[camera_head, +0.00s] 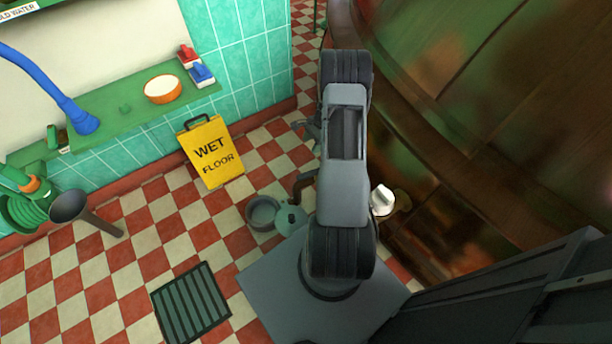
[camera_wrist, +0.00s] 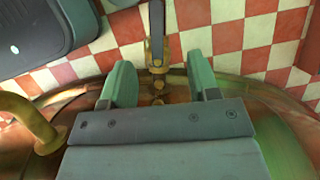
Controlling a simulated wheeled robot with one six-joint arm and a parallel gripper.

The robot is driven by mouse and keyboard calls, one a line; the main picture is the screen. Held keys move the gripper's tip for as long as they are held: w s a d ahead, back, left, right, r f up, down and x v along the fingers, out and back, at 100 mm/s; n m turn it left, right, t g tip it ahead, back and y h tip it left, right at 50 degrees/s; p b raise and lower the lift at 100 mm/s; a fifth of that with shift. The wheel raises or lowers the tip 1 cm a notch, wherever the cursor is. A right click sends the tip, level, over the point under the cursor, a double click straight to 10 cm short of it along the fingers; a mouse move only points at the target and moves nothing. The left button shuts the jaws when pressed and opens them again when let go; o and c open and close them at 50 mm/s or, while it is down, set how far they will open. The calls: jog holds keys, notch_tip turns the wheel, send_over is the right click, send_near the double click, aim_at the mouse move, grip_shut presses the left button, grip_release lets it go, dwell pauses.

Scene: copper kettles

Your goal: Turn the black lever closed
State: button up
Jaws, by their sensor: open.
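In the wrist view, the black lever (camera_wrist: 157,22) is a dark, narrow bar. It runs from the top edge of the picture down to a brass valve body (camera_wrist: 157,68) on the copper kettle's edge. My gripper (camera_wrist: 160,72) is open, with one green finger on each side of the brass part and gaps on both sides. The lever lies beyond the fingertips in the picture, roughly in line with the gap between them. Whether the fingers are level with it in depth, I cannot tell. In the head view, my arm blocks the middle, and I cannot make out the lever there.
The large copper kettle (camera_head: 480,90) fills the right side. A brass pipe (camera_wrist: 30,118) rises left of my gripper. A yellow wet-floor sign (camera_head: 213,152), a grey bucket (camera_head: 262,212) and a floor grate (camera_head: 190,305) stand or lie on the checkered floor, with bare tiles between them.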

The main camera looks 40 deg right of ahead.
jog(key=m, duration=0.2)
send_near(305, 175)
jog(key=b+x, duration=0.4)
jog(key=x, duration=0.4)
jog(key=shift+a+f, duration=0.15)
jog(key=shift+f, duration=0.15)
jog(key=shift+c, duration=0.3)
grip_shut()
